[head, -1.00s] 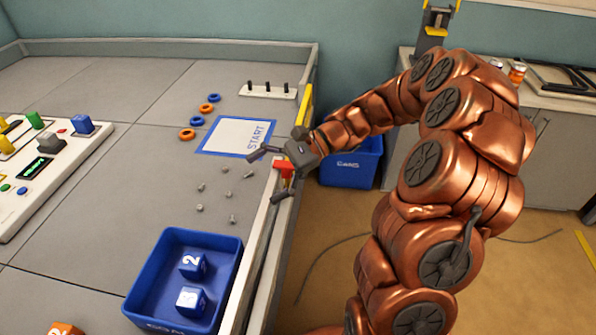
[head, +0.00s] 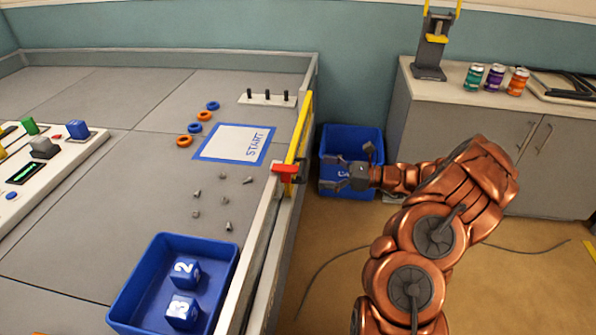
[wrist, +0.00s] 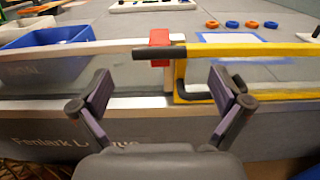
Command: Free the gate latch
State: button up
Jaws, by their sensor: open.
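The yellow gate (head: 298,132) stands in the field's right-hand wall and looks closed, in line with the rail. At its near end is the red latch block (head: 285,169); the wrist view shows this red block (wrist: 160,62) on the rail. A dark latch bar (wrist: 150,53) crosses in front of it, its right end overlapping the gate's yellow frame (wrist: 250,50). My gripper (head: 334,172) is open and empty, outside the wall, right of the latch and apart from it. In the wrist view its spread fingers (wrist: 160,88) sit below and either side of the latch.
A blue tray (head: 130,290) with two numbered blocks is inside the field's near corner. Small metal parts and rings lie near the START mat (head: 232,143). A blue bin (head: 350,135) stands on the floor behind my gripper. A cabinet (head: 450,150) with cans is at right.

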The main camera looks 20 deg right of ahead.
aim_at(302, 169)
jog(key=x, duration=0.7)
jog(key=shift+w+a+r, duration=0.1)
jog(key=shift+a, duration=0.15)
jog(key=c, duration=1.4)
jog(key=shift+r, duration=0.1)
